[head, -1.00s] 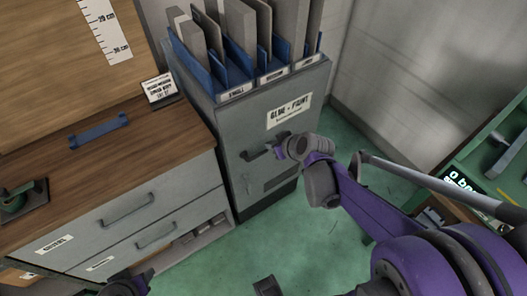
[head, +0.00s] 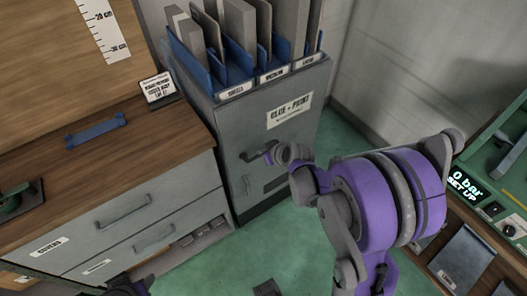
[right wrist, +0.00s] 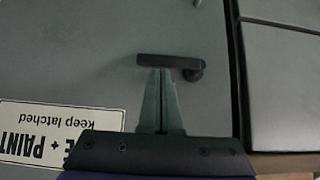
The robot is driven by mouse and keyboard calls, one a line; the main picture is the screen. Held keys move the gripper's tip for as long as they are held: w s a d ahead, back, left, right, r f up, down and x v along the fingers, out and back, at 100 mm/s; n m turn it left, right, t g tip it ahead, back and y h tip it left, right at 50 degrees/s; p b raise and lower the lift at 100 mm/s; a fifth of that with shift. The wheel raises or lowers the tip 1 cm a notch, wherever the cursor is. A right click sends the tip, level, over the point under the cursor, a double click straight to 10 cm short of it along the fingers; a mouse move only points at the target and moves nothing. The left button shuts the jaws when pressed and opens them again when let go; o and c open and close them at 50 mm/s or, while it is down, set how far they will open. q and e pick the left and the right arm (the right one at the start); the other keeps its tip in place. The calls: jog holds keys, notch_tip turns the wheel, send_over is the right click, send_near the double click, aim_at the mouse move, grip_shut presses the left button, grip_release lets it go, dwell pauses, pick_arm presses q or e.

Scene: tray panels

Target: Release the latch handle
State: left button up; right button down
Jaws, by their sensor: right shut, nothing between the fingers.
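The latch handle (head: 247,156) is a dark lever on the front of the grey cabinet (head: 300,90), below its "Glue + Paint" sign (head: 290,110). In the right wrist view the lever (right wrist: 184,62) lies horizontal, with its round pivot at the right end. My right gripper (head: 268,153) is at the handle in the head view. In the right wrist view its fingers (right wrist: 160,72) are shut and empty, with the tips overlapping the lever's lower edge; I cannot tell if they touch. A dark and purple part at the bottom left edge of the head view may be my left gripper (head: 135,286), mostly cut off.
A wooden workbench with drawers (head: 125,205) stands left of the cabinet. Blue file holders (head: 235,85) with upright boards sit on the cabinet. A green bench with a lit display (head: 465,188) is at the right. Green floor (head: 225,262) is open in front.

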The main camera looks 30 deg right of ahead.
pick_arm(q)
jog(key=shift+f+b, duration=0.45)
pick_arm(e)
jog(key=shift+d+f+y, duration=0.25)
jog(key=shift+f+y, duration=0.05)
jog(key=shift+y, duration=0.3)
pick_arm(q)
notch_tip(320, 180, down, 14)
jog(key=b, duration=1.2)
jog(key=shift+f+g, duration=0.15)
jog(key=shift+g, duration=0.15)
pick_arm(e)
notch_tip(320, 180, down, 8)
jog(key=a+m+t+y, duration=0.1)
jog(key=m+y, duration=0.6)
jog(key=y, duration=0.3)
jog(key=shift+a, duration=0.15)
pick_arm(q)
jog(key=shift+w+f+b, duration=0.1)
jog(key=shift+b, duration=0.2)
jog(key=shift+d, duration=0.15)
pick_arm(e)
jog(key=shift+r, duration=0.1)
